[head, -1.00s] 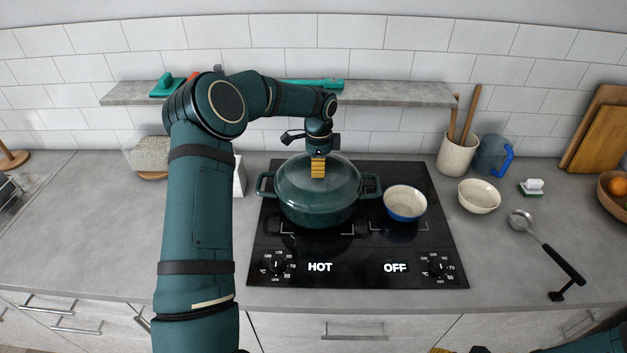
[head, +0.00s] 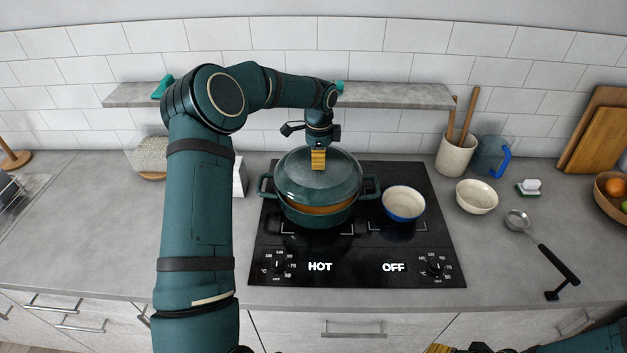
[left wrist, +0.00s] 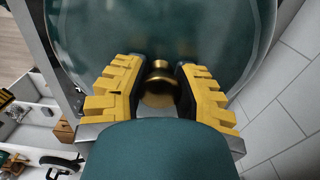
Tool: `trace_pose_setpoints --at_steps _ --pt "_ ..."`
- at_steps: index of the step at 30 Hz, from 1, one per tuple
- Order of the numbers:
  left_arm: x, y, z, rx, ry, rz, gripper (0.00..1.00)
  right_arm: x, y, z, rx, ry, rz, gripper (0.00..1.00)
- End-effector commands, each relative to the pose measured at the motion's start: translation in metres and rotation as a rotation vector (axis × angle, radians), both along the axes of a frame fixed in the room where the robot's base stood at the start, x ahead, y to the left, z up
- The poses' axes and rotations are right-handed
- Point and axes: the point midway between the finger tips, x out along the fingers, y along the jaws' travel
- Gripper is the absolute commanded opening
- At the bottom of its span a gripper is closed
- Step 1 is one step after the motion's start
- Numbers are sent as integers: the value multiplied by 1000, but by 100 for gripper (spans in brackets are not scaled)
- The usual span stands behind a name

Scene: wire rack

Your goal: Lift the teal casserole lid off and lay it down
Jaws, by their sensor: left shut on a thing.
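The teal casserole lid (head: 296,178) is slightly above the teal casserole (head: 305,219), and an orange-brown strip of the pot's inside (head: 318,209) shows under its front edge. My left gripper (head: 318,168) is above the lid's middle. In the left wrist view, the yellow fingers of the left gripper (left wrist: 160,72) are shut on the lid's brass knob (left wrist: 159,90), with the lid (left wrist: 160,28) filling the view behind. Only a yellow bit of my right gripper (head: 437,349) shows at the bottom edge, so its jaw state is unclear.
The pot stands on a black cooktop (head: 350,270) marked HOT and OFF. A blue-rimmed bowl (head: 404,203) stands close right of it; a cream bowl (head: 477,196) and ladle (head: 545,250) are farther right. A shelf (head: 400,95) runs behind. The counter at left (head: 90,215) is clear.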

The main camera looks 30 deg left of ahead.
Motion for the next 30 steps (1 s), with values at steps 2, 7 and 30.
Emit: trace_pose_setpoints --at_steps 2,7,30 --pt "1 0 8 0 -4 0 0 0 0 4 0 0 0 47" --pt "1 0 17 1 -5 0 0 0 0 3 0 0 0 47" --pt "1 0 32 0 -4 1 0 0 0 3 0 0 0 47"
